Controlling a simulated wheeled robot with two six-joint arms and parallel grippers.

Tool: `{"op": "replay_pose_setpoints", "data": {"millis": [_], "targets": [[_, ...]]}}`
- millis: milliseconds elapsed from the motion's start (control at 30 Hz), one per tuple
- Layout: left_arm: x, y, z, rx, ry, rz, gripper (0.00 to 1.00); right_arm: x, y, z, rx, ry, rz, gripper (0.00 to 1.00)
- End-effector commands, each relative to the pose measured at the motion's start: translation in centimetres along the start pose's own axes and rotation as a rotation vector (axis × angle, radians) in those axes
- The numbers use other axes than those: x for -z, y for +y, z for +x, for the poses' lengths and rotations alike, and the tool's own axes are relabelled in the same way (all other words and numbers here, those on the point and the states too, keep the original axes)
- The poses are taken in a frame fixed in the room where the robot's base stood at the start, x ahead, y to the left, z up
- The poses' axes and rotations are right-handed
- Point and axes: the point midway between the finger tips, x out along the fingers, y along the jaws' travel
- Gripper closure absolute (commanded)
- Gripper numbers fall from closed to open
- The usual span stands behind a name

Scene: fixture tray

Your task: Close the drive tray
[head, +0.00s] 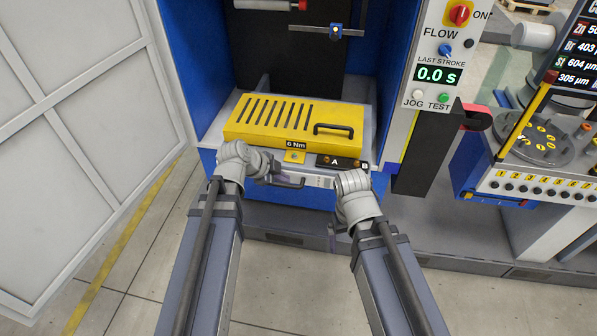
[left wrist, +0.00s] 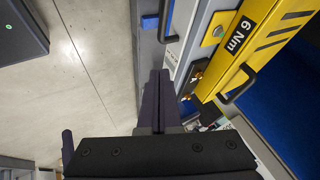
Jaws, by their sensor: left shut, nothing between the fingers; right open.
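The drive tray (head: 318,181) is a light grey drawer front with a dark bar handle (head: 288,184), below the yellow slotted cover in the head view. It seems to stand a little out from the cabinet; how far I cannot tell. My left gripper (head: 272,177) is at the tray front beside the handle. In the left wrist view its dark fingers (left wrist: 158,100) are together and empty, pointing at the grey front near the handle (left wrist: 164,22). Contact is unclear. My right gripper (head: 352,181) is at the right end of the tray, open, its fingers mostly hidden behind the wrist.
The yellow cover (head: 290,118) with its black handle (head: 333,130) sits above the tray. An open grey door panel (head: 80,110) stands at the left. A control panel (head: 440,60) and a blue-framed station (head: 530,170) are at the right. Floor in front is clear.

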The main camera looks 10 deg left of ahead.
Motion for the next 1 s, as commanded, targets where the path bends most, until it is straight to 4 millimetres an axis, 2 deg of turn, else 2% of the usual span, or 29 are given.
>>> {"op": "replay_pose_setpoints", "data": {"millis": [167,367,867,1000], "targets": [[-0.1,0.1,0.6,-0.001,0.0,-0.001,1.0,0.0,-0.1,0.5,0.0,0.0,0.0,0.05],[-0.2,0.1,2.4,-0.002,0.001,-0.001,1.0,0.1,-0.2,2.0,0.0,0.0,0.0,0.05],[-0.3,0.2,10.7,-0.002,0.0,-0.001,1.0,0.5,-0.8,8.7,0.0,0.0,-0.001,0.05],[0.0,-2.4,11.4,-0.002,0.0,-0.003,1.0,0.5,-0.8,8.0,0.0,0.0,-0.001,0.05]]}}
